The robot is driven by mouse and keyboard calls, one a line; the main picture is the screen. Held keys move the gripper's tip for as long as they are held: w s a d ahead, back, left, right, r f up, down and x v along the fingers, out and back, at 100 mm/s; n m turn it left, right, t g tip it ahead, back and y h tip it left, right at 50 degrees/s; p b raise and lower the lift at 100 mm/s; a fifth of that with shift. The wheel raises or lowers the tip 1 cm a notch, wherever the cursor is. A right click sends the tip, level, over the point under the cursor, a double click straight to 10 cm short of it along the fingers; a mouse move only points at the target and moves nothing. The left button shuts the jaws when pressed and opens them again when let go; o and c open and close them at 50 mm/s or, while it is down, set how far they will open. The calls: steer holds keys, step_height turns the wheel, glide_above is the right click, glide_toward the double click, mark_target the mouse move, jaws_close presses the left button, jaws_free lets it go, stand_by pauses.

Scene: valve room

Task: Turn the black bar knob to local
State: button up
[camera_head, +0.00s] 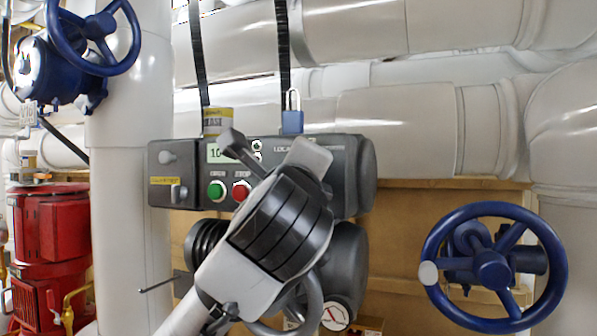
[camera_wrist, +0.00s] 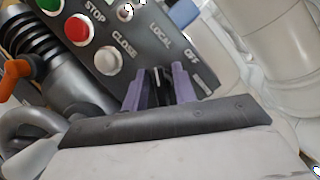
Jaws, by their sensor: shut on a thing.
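The dark grey control box (camera_head: 350,165) is mounted in the middle of the head view, with a small display, a green button (camera_head: 217,191), a red button (camera_head: 241,190) and a partly covered "LOCA..." label. My arm and hand hide the knob there. In the wrist view my gripper's purple fingers (camera_wrist: 160,86) are shut on the black bar knob (camera_wrist: 157,76), one finger on each side. Only a thin part of the knob shows between them. The printed words LOCAL and OFF stand on the panel just beyond the fingers. The knob's pointing direction cannot be told.
A blue handwheel (camera_head: 492,268) stands at right, another (camera_head: 97,30) at upper left. Red equipment (camera_head: 50,230) is at far left. Large pale pipes run behind.

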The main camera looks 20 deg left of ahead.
steer(key=o, duration=0.6)
steer(key=b+v, duration=0.5)
steer(key=v, duration=0.9)
